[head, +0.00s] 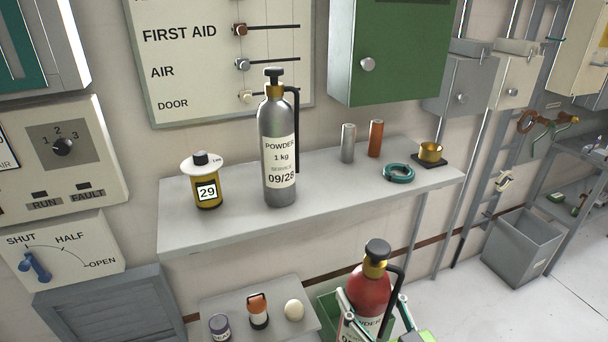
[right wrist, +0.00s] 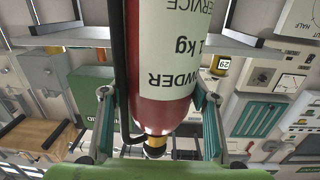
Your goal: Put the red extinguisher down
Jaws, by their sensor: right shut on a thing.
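The red extinguisher (head: 369,289) is at the bottom of the head view, upright or nearly so, with a black head, yellow collar and black hose. My right gripper (head: 371,302) has its fingers on either side of the body and is shut on it. In the right wrist view the red extinguisher (right wrist: 160,110) fills the middle between the fingers (right wrist: 160,98), its label upside down and its head towards the bottom. The extinguisher's base is hidden in the head view. My left gripper is not in view.
A grey wall shelf (head: 330,192) holds a grey extinguisher (head: 278,150), a yellow tin (head: 207,190), two cylinders, a teal ring and a brass cup. A lower shelf (head: 280,318) holds small items. A green container (head: 328,307) is beside the red extinguisher. A grey bin (head: 522,248) stands right.

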